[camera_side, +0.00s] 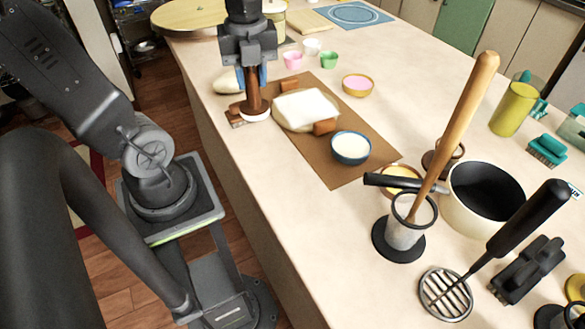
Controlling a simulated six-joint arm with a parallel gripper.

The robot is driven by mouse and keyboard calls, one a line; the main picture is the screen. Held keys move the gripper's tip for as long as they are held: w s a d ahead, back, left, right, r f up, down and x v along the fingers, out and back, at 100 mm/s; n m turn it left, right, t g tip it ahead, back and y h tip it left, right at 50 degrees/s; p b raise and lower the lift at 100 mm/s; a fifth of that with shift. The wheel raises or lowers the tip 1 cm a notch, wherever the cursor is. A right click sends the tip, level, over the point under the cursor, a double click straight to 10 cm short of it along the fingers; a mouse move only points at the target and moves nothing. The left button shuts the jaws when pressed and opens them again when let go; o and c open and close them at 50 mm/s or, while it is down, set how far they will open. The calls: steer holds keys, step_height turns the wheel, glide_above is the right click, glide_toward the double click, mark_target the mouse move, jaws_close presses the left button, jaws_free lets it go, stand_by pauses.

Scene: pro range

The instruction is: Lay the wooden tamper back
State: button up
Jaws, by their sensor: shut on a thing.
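My gripper (252,78) points down above the left end of the brown mat, with its blue-padded fingers shut on the brown wooden tamper (252,97). The tamper is upright, its flared lower end just above or on a white round piece (256,116); I cannot tell if it touches. A small brown wooden block (234,117) sits right beside its foot at the mat's left edge, partly hidden by the tamper. The upper part of the tamper is hidden between the fingers.
On the brown mat (345,180) lie a pale dough slab (300,108), small brown blocks and a blue bowl (350,147). A pale loaf-like piece (227,81) lies left of my gripper. A tall wooden stick (458,125) stands in a holder at right. The front counter edge is clear.

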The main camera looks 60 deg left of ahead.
steer(key=shift+w+d+f, duration=0.45)
steer(key=shift+d+f, duration=1.25)
steer(key=shift+d, duration=0.1)
steer(key=shift+w+d+f, duration=0.45)
steer(key=shift+d+f, duration=1.3)
steer(key=shift+d, duration=0.1)
steer(key=shift+w+d+f, duration=0.45)
steer(key=shift+d+f, duration=1.25)
steer(key=shift+d, duration=0.1)
steer(key=shift+f, duration=0.2)
steer(key=shift+f, duration=0.1)
steer(key=o, duration=1)
